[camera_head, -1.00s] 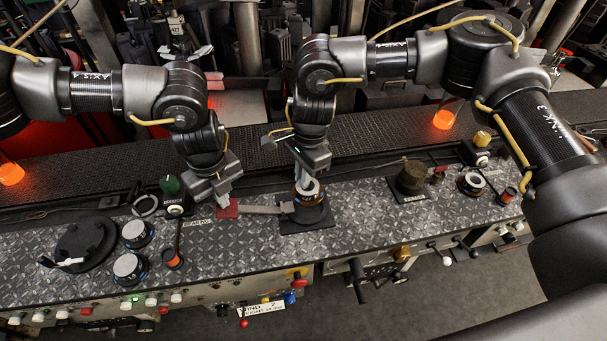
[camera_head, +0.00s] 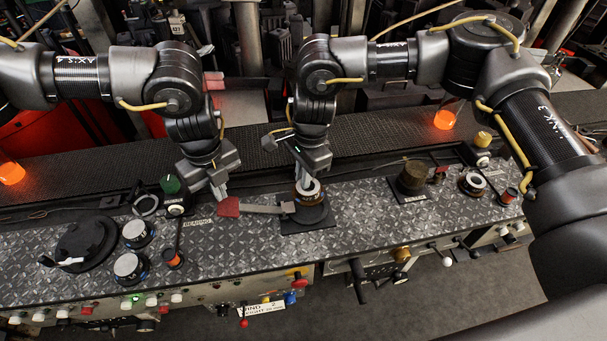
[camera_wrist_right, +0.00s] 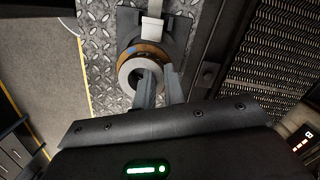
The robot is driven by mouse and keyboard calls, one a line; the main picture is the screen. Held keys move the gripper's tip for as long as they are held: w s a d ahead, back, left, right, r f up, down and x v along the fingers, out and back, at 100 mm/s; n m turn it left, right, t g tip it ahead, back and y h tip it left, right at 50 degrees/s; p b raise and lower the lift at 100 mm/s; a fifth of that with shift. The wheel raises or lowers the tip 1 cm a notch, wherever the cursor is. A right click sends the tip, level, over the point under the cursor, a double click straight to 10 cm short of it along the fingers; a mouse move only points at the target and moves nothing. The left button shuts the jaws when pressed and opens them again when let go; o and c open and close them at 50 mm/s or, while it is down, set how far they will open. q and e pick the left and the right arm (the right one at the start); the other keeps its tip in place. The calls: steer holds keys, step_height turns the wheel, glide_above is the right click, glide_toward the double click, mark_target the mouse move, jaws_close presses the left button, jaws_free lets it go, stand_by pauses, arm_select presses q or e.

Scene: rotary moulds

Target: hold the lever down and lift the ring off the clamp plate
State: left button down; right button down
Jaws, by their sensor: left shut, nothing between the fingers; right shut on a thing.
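The lever (camera_head: 262,209) is a flat grey bar with a red end (camera_head: 229,207), running left from the clamp plate (camera_head: 318,224), a dark plate on the bench. It also shows in the right wrist view (camera_wrist_right: 152,27). My left gripper (camera_head: 221,196) is shut and empty at the red end's upper left edge; I cannot tell whether it touches. The ring (camera_head: 309,197), brown with a pale top face, is at the clamp plate. In the right wrist view, the ring (camera_wrist_right: 127,75) has one finger in its hole and one outside. My right gripper (camera_head: 306,180) is shut on its wall.
A green knob (camera_head: 171,184) stands left of my left gripper. A round black fixture (camera_head: 84,240) and two dials (camera_head: 131,267) are further left. A dark cylinder (camera_head: 411,178) stands to the right. The patterned bench top between is mostly clear.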

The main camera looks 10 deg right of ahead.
arm_select(q)
steer(key=s+a+r, duration=0.3)
steer(key=a+r, duration=0.1)
steer(key=r, duration=0.1)
stand_by(0.4)
stand_by(0.4)
